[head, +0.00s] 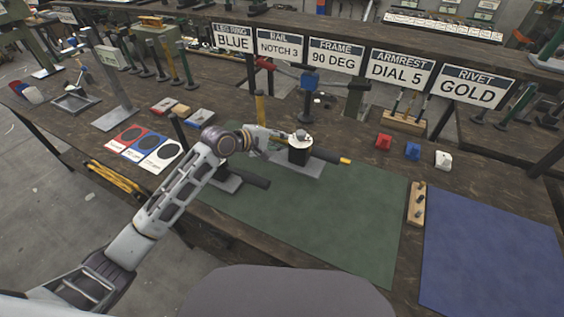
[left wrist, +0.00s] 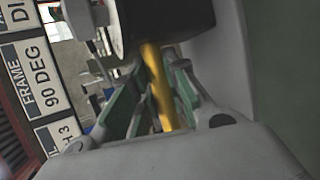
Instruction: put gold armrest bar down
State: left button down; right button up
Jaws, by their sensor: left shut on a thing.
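My left gripper (head: 268,139) is over the back of the green mat (head: 335,215), beside a small press with a black body (head: 299,156) on a grey base. In the left wrist view its fingers (left wrist: 160,100) are shut on a thin gold bar (left wrist: 158,82). A dark, rounded part (left wrist: 165,20) sits close above the bar there; whether they touch cannot be told. In the head view a gold upright (head: 260,107) shows just behind the gripper; I cannot tell whether it is the held bar. My right gripper is not in view.
Yellow bars (head: 115,177) lie at the bench's front left edge, near red, blue and white cards (head: 142,146). Signs, including "ARMREST DIAL 5" (head: 400,68), stand behind. Red, blue and white blocks (head: 412,151) sit right. The blue mat (head: 490,260) and front green mat are clear.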

aim_at(275, 157)
pick_arm(q)
notch_tip(275, 157, down, 2)
jog(key=shift+f, duration=0.35)
notch_tip(275, 157, down, 4)
jog(key=shift+f+b, duration=0.15)
jog(key=shift+b, duration=0.2)
jog(key=shift+f, duration=0.2)
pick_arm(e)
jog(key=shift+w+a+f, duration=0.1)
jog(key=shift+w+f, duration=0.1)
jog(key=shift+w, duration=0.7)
pick_arm(q)
jog(key=shift+f, duration=0.1)
